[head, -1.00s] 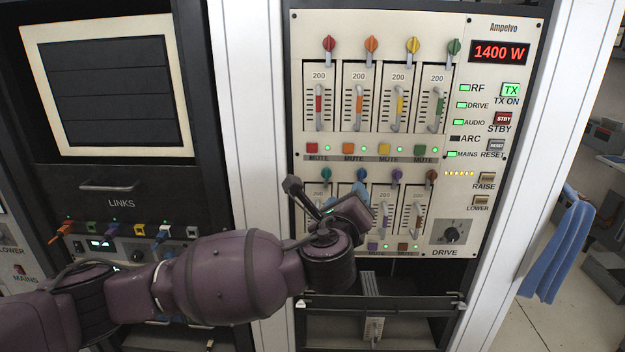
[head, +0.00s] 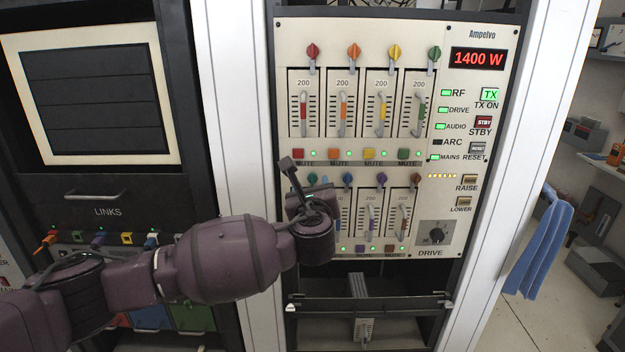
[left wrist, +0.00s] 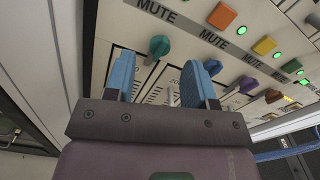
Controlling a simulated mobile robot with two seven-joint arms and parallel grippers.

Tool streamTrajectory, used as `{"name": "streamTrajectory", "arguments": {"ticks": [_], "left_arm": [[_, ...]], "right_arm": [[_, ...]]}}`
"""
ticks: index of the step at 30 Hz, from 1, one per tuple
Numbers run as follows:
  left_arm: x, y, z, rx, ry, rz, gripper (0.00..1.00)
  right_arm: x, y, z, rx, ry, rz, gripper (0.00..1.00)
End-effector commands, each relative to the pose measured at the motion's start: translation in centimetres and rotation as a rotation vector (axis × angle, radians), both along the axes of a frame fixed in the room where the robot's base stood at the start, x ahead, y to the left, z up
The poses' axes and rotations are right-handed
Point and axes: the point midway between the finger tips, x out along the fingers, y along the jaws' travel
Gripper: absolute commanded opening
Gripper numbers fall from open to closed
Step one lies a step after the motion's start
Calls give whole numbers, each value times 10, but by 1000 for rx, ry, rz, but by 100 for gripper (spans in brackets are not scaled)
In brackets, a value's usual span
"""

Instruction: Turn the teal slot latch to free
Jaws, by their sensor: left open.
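The teal slot latch (left wrist: 158,46) is a small rounded knob at the top of the first lower-row slot on the cream panel. In the left wrist view it shows between and beyond my two blue fingertips, with no contact that I can make out. My left gripper (left wrist: 158,64) is open and empty. In the head view my left gripper (head: 307,180) is in front of the lower row's left end and largely hides the teal latch and its slot. My right gripper is not in view.
The blue latch (head: 347,179) is close on the right, then the purple (head: 381,179) and brown (head: 417,179) latches. Mute buttons (head: 369,154) run above them. A white rack post (head: 235,150) stands to the left. An open shelf (head: 370,303) is below the panel.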

Motion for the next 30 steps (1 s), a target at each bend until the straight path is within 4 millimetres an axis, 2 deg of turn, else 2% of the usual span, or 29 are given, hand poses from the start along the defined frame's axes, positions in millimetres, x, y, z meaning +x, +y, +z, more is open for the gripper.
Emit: {"name": "streamTrajectory", "arguments": {"ticks": [3,9,20,23,30], "left_arm": [[15,0,0,0,0,1,50],[30,0,0,0,0,1,50],[33,0,0,-1,1,0,50],[33,0,0,-1,1,0,38],[33,1,0,-1,0,0,1]], "right_arm": [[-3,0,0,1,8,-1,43],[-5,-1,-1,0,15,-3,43],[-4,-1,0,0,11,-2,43],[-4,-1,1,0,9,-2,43],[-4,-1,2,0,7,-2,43]]}}
